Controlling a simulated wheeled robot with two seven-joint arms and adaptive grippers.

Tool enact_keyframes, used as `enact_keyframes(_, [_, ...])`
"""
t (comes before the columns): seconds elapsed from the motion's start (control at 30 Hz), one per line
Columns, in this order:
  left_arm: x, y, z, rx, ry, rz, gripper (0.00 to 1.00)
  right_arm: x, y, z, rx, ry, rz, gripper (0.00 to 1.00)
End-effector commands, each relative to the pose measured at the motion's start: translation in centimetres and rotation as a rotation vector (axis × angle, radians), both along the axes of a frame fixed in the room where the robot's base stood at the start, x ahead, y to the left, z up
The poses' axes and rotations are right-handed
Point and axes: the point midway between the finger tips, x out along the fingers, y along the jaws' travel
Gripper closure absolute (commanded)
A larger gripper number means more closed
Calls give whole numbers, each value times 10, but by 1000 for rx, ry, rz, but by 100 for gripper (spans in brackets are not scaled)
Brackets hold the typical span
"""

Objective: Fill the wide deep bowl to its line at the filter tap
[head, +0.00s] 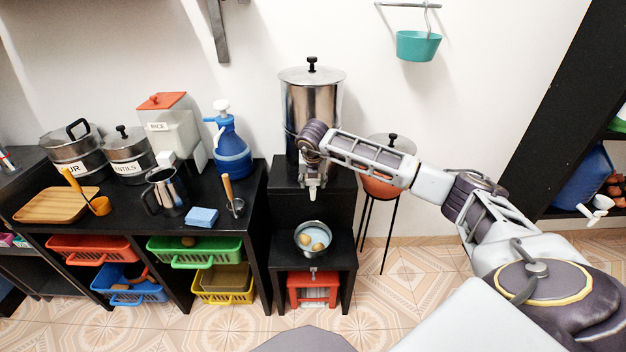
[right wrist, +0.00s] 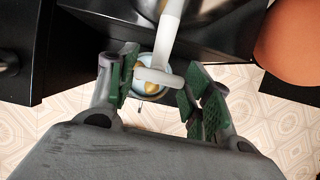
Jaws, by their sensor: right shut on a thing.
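The wide deep bowl (head: 317,237) stands on the lower black step below the filter. It is metallic outside and pale blue inside, with a few yellow-brown round things in it. I cannot make out its line or the water level. The filter (head: 311,98) is a tall steel cylinder on the upper step. My right gripper (head: 312,186) is in front of the filter's base, above the bowl. In the right wrist view its green-padded fingers are shut on the white tap (right wrist: 160,77), directly over the bowl (right wrist: 152,91). My left gripper is not in view.
A red stool (head: 313,289) sits under the lower step. A terracotta pot (head: 382,187) on a thin-legged stand is right of the filter. The left counter holds a blue pump jug (head: 230,147), a steel pitcher (head: 166,191) and a blue sponge (head: 201,217).

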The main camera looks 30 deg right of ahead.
Motion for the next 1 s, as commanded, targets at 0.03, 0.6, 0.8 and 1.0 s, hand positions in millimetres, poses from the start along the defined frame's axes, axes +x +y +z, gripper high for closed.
enact_keyframes(0.03, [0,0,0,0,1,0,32,0,0,1,0,-1,-3,74])
enact_keyframes(0.6, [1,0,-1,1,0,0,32,0,0,0,0,0,-1,29])
enact_keyframes(0.8, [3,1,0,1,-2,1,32,0,0,1,0,0,0,29])
enact_keyframes(1.0, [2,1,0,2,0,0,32,-3,2,10,0,-1,0,29])
